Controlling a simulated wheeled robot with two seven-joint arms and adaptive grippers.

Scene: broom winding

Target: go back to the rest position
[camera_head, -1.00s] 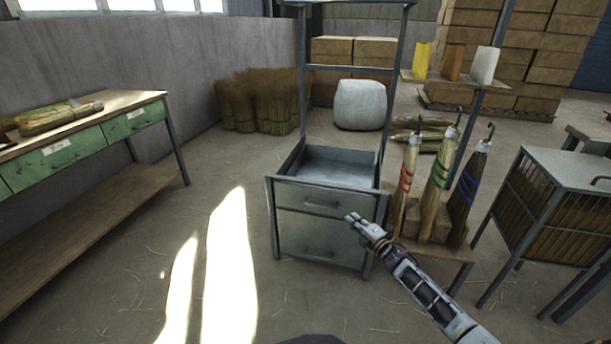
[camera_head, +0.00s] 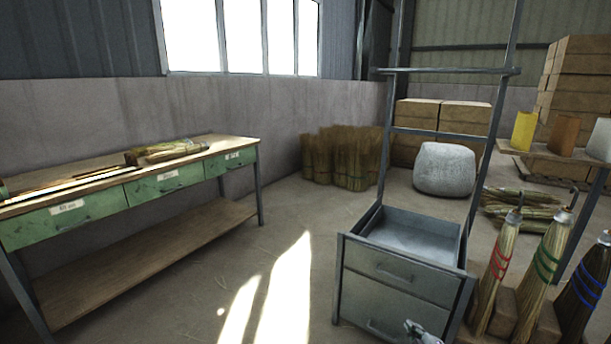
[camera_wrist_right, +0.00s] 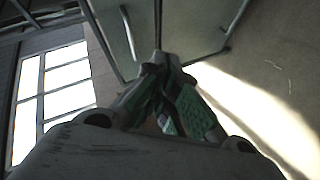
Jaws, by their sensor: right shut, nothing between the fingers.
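My right gripper (camera_head: 422,332) shows only in part at the bottom edge of the head view, in front of the lower drawer of the grey metal cabinet (camera_head: 398,270). In the right wrist view the right gripper's fingers (camera_wrist_right: 166,66) are together, with nothing between them. The cabinet's frame shows behind them there. My left gripper is in neither view.
A workbench (camera_head: 190,215) with green drawers stands left, a straw bundle (camera_head: 165,152) on it. Brooms with red (camera_head: 497,255), green (camera_head: 543,265) and blue (camera_head: 588,285) bands stand at right. A pale sack (camera_head: 445,168) and straw bundles (camera_head: 342,158) stand behind. The floor between bench and cabinet is clear.

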